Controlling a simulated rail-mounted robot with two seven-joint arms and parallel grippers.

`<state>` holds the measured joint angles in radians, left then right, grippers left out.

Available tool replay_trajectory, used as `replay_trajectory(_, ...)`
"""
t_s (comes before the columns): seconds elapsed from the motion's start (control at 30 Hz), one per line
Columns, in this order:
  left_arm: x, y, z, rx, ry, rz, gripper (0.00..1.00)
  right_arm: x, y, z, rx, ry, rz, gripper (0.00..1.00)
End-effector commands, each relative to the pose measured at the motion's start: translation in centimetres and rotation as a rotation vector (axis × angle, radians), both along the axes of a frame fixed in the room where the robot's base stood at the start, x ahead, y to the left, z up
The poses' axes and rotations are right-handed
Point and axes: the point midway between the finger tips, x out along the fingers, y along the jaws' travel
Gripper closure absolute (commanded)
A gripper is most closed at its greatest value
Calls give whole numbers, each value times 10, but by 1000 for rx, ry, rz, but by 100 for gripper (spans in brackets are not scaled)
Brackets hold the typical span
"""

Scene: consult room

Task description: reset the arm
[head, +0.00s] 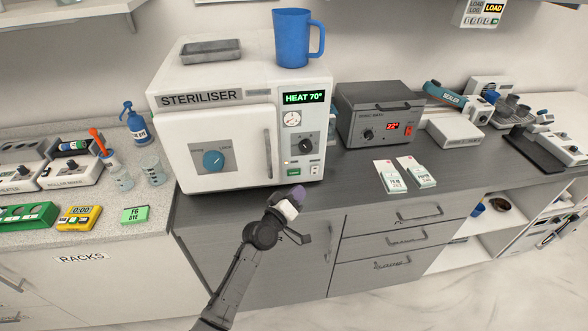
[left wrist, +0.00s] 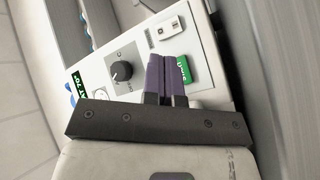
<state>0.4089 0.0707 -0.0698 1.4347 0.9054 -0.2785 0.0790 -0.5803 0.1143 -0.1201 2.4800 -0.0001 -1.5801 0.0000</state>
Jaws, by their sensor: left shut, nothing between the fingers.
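My left gripper (head: 297,194) is in front of the lower right corner of the steriliser, above the counter's front edge. Its purple fingers (left wrist: 166,75) are together and empty in the left wrist view, where they overlap the steriliser's control panel (left wrist: 205,62) beside a green button (left wrist: 184,69). Whether they touch the panel I cannot tell. The white steriliser (head: 225,180) stands on the dark counter with its door shut, its display (head: 304,97) reading HEAT 70°. My right gripper is in neither view.
A blue jug (head: 291,38) and a grey tray (head: 211,50) stand on the steriliser. A grey powered box (head: 380,112) and two packets (head: 390,177) are to its right. Beakers (head: 153,169) and a blue bottle (head: 136,127) are to its left. Drawers (head: 395,241) are below.

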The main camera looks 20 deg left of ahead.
Motion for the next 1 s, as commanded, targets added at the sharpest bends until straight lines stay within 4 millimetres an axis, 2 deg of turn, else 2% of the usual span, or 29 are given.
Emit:
replay_trajectory(0.63, -5, -3, 0, 2, -1, 0, 100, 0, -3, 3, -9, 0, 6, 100)
replay_trajectory(0.77, -6, -9, -6, 23, 32, -35, 100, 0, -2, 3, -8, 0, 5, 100)
replay_trajectory(0.93, -15, -27, -31, 155, 163, -162, 100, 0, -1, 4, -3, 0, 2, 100)
replay_trajectory(1.0, -23, -35, -30, 259, 212, -223, 100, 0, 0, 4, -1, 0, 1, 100)
